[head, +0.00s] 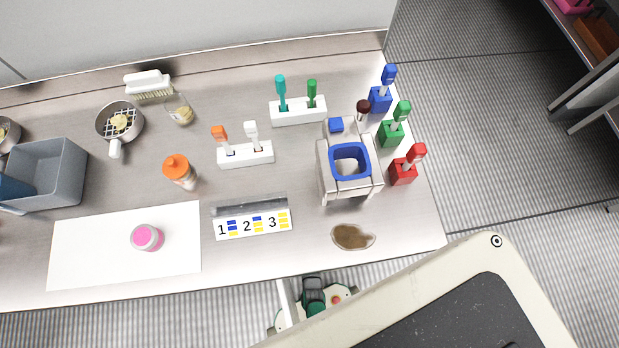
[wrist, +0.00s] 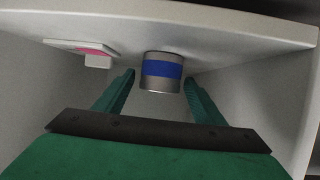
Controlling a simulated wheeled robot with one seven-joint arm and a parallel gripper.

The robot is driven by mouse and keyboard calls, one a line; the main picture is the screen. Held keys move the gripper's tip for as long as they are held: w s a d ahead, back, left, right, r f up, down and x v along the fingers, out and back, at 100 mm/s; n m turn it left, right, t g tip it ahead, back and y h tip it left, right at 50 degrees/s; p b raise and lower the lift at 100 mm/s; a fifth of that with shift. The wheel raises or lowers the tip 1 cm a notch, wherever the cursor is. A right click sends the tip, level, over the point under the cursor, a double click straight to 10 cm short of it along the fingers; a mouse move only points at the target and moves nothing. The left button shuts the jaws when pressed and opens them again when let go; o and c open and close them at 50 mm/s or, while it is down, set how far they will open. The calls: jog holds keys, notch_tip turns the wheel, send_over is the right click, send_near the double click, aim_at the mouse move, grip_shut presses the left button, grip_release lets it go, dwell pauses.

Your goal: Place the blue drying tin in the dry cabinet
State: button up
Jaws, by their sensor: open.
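A small metal tin with a blue band (wrist: 162,70), matching the blue drying tin, shows in the wrist view against a pale surface inside a white-walled compartment. My gripper (wrist: 159,80) is open, with one green finger on each side of the tin. A gap shows between the tin and each finger. I cannot tell whether this compartment (wrist: 262,85) is the dry cabinet. The blue drying tin does not show in the head view, and I cannot make out my gripper's fingers there.
A pink-and-white piece (wrist: 96,56) lies left of the tin. Pale walls flank the gripper closely. In the head view, the bench (head: 110,195) holds a grey bin (head: 62,165), an orange-capped bottle (head: 178,170), a pink-lidded jar (head: 147,237) and a brown spill (head: 352,237).

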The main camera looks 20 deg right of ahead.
jog(key=v, duration=0.7)
jog(key=shift+s+a+r, duration=0.15)
jog(key=shift+s, duration=0.05)
dwell(0.4)
